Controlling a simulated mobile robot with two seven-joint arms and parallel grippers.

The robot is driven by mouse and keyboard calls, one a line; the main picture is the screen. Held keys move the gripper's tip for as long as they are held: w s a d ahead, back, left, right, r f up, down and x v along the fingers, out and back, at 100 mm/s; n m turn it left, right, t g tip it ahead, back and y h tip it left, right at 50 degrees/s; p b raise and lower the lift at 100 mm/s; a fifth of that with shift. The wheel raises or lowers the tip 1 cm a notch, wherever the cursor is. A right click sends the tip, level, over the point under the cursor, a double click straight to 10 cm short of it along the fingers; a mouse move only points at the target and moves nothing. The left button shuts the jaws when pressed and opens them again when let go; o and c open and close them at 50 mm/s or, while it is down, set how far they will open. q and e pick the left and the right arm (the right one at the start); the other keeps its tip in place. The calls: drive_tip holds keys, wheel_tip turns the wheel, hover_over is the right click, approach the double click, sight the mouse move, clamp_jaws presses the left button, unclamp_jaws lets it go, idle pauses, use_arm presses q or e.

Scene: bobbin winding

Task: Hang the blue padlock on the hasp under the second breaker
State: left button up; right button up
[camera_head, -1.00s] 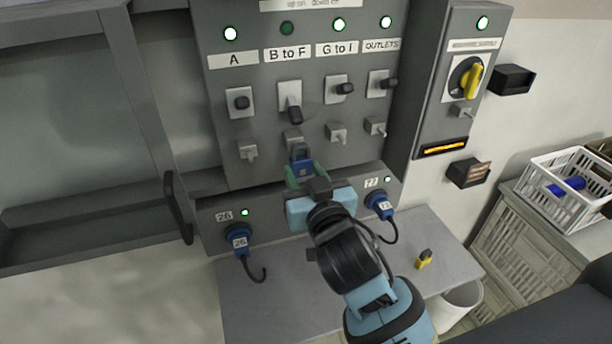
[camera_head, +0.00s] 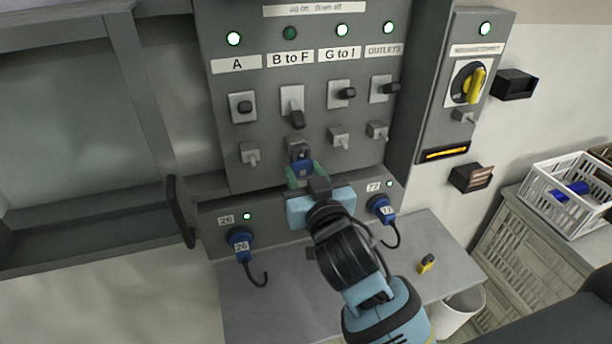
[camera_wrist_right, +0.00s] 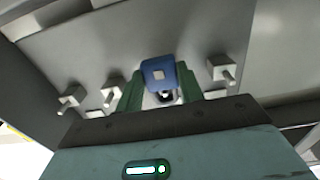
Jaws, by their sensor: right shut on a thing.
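The blue padlock (camera_head: 303,167) is between the green fingertips of my right gripper (camera_head: 306,175), which is shut on it. It is right at the small grey hasp (camera_head: 297,147) under the second breaker (camera_head: 297,117), labelled B to F, whose dark lever points down. The padlock overlaps the hasp's lower part; I cannot tell whether the shackle is through it. In the right wrist view the padlock (camera_wrist_right: 158,73) is held between the green fingers (camera_wrist_right: 159,88), its shackle and the second hasp largely hidden. My left gripper is not in view.
Similar hasps sit under breaker A (camera_head: 250,153), G to I (camera_head: 339,138) and OUTLETS (camera_head: 377,131). Blue plugs (camera_head: 240,243) are below on a lower panel. A yellow padlock (camera_head: 427,263) lies on the grey shelf (camera_head: 270,300). A white basket (camera_head: 565,205) stands at right.

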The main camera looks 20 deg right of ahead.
drive_tip(key=shift+w, duration=0.5)
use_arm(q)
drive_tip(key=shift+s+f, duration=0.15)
use_arm(e)
drive_tip(key=shift+f, duration=0.55)
idle(0.5)
drive_tip(key=o, duration=1.2)
drive_tip(key=shift+c, duration=0.2)
drive_tip(key=shift+r, duration=0.1)
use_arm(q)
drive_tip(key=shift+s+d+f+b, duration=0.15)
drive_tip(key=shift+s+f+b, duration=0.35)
use_arm(e)
drive_tip(key=s, duration=0.8)
drive_tip(key=shift+w+d, duration=0.1)
